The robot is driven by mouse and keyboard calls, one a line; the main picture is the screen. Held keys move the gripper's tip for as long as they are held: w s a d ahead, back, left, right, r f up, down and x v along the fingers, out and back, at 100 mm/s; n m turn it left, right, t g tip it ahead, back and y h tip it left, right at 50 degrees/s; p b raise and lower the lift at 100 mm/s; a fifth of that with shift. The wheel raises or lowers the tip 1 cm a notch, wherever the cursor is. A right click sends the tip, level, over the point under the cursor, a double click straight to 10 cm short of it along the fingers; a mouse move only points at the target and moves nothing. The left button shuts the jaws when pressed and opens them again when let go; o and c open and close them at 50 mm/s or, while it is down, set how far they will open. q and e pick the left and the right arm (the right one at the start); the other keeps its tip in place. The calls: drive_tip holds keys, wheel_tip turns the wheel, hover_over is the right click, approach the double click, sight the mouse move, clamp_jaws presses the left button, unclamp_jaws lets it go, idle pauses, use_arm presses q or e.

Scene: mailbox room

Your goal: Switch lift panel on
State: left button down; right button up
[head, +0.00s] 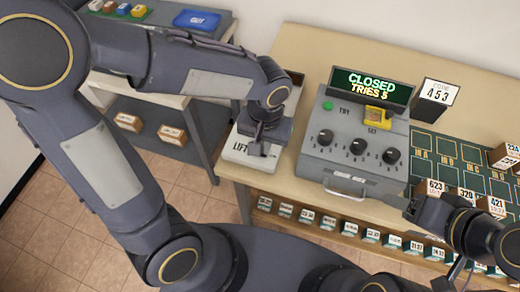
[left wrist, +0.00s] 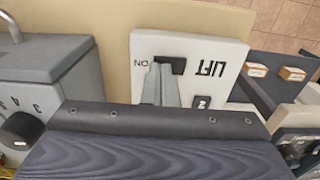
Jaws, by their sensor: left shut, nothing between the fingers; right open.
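The lift panel (head: 238,150) is a white plate marked LIFT at the left end of the wooden table. It also shows in the left wrist view (left wrist: 222,85), upside down, with an ON mark beside a dark switch area (left wrist: 172,63). My left gripper (head: 257,150) is shut and empty, pointing down over the panel. In the left wrist view its fingertips (left wrist: 158,72) are at the near edge of the dark switch area and partly cover it. I cannot tell whether they touch it or which way the switch is set. My right gripper (head: 408,207) is open near the table's front edge.
A grey box (head: 318,150) with several black dials, a green button and a handle stands right of the panel. Its sign (head: 370,86) reads CLOSED, TRIES 5. A code card (head: 438,91) reads 453. Labelled boxes (head: 432,189) stand at the right. A side table (head: 150,85) is at the left.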

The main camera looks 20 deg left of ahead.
use_arm(q)
drive_tip(key=shift+f, duration=0.3)
drive_tip(key=shift+r, duration=0.1)
drive_tip(key=shift+r+p, duration=2.65)
drive_tip(key=shift+r, duration=0.8)
drive_tip(key=s+a+r+n+t+h, duration=0.1)
drive_tip(key=s+a+r+t+h, duration=0.1)
drive_tip(key=s+a, duration=0.3)
drive_tip(key=s+a+r+n+t+h, duration=0.1)
drive_tip(key=s+a+r+t, duration=0.2)
drive_tip(key=s+a+r, duration=0.1)
drive_tip(key=shift+s+a+r+t+h, duration=0.35)
drive_tip(key=shift+s+a, duration=0.35)
drive_tip(key=shift+a, duration=0.25)
